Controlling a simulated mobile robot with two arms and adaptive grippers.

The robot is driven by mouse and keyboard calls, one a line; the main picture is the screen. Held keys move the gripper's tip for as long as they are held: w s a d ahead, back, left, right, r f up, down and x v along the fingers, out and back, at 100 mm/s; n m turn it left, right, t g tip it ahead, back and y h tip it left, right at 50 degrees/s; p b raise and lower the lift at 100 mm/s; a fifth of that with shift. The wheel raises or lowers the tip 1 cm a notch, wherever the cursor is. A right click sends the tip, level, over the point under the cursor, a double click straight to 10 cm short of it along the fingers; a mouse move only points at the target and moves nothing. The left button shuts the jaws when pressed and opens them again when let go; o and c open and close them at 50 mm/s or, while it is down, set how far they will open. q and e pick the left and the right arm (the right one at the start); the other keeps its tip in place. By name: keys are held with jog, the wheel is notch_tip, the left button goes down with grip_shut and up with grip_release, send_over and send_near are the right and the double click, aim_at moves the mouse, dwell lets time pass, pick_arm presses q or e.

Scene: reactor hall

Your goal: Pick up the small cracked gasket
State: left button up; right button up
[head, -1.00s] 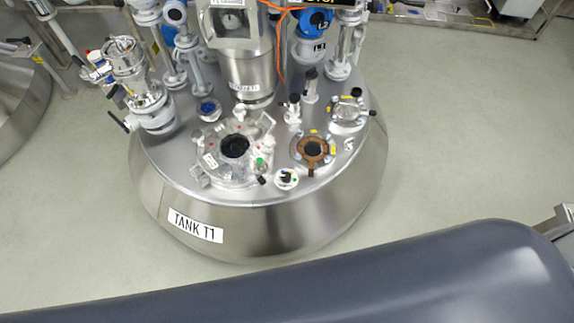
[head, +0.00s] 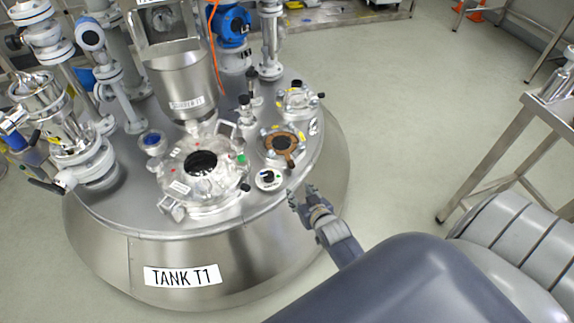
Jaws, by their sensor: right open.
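A brown ring, which looks like the small gasket (head: 269,143), lies around a dark port on the lid of the steel tank marked TANK T1 (head: 95,215). Any crack in it is too small to see. My right gripper (head: 300,194) is open at the near right edge of the lid, below and to the right of the ring in the picture and apart from it. Nothing shows between its fingers. My left gripper is not in view.
A larger flanged opening (head: 175,165) with clamps is left of the ring. A small round fitting (head: 269,180) lies between the ring and my gripper. A clamped glass port (head: 297,98) is behind. A steel table (head: 500,150) stands at right.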

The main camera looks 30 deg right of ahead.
jog(key=t+b, duration=0.1)
send_near(292, 164)
jog(key=s, duration=0.1)
jog(key=shift+m+h, duration=0.3)
jog(key=shift+h, duration=0.1)
jog(key=x, duration=0.1)
jog(key=b+x, duration=0.1)
jog(key=x, duration=0.1)
jog(key=b+x, duration=0.1)
jog(key=x, duration=0.1)
jog(key=shift+w+a+r, duration=0.15)
jog(key=shift+w+r, duration=0.05)
jog(key=shift+w, duration=0.05)
jog(key=b+x, duration=0.2)
jog(key=x, duration=0.1)
jog(key=shift+w+a+f, duration=0.15)
jog(key=shift+a+f, duration=0.05)
jog(key=shift+f, duration=0.05)
jog(key=shift+w+d+f, duration=0.2)
jog(key=shift+w+f, duration=0.05)
jog(key=shift+w, duration=0.55)
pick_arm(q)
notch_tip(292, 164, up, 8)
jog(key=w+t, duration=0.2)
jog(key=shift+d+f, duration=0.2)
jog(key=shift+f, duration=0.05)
pick_arm(e)
jog(key=c, duration=1)
